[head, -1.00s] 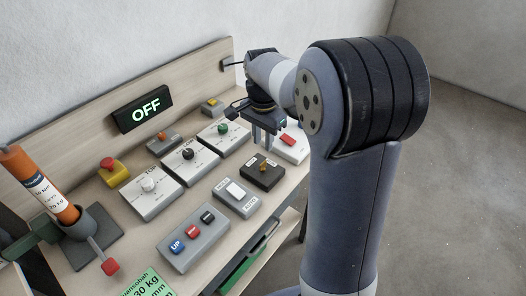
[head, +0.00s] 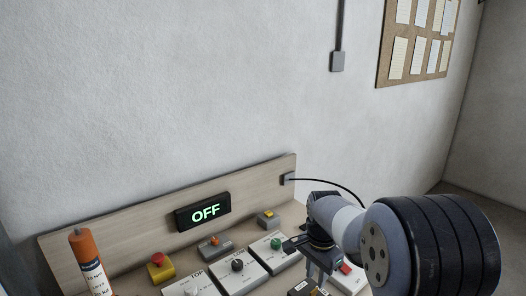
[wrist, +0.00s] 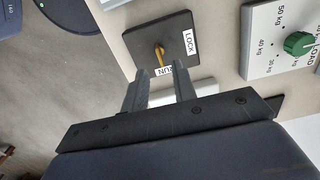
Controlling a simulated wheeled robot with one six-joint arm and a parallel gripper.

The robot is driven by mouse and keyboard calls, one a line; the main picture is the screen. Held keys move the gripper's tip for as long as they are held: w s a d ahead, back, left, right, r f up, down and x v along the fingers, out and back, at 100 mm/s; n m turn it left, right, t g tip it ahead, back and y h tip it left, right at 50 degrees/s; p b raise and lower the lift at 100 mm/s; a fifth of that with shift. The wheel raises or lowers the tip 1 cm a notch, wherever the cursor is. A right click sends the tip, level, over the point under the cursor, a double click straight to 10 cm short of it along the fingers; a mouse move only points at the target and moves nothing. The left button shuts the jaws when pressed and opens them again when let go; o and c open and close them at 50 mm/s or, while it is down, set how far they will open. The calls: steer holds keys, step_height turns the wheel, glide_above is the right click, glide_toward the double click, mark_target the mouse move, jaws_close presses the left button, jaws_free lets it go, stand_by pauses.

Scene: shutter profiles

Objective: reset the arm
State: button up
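My gripper (head: 318,276) hangs at the right end of the panel bench in the head view, its tips low in the picture. In the wrist view, its two fingers (wrist: 160,72) stand apart with nothing between them. Just beyond the tips is a dark key-switch box (wrist: 180,28) with a yellow key (wrist: 159,52) and labels LOCK and RUN. I cannot tell how far above the box the fingers are. My arm is bent and covers the lower right of the head view.
A display reading OFF (head: 205,211) is on the backboard (head: 130,228). A green-knob box (wrist: 280,58) is beside the key switch. A yellow-based red button (head: 159,268) and an orange tube (head: 88,262) are at left. A cable (head: 335,183) arcs behind my arm.

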step_height(320, 180, down, 5)
steer(key=shift+f, duration=0.15)
stand_by(0.4)
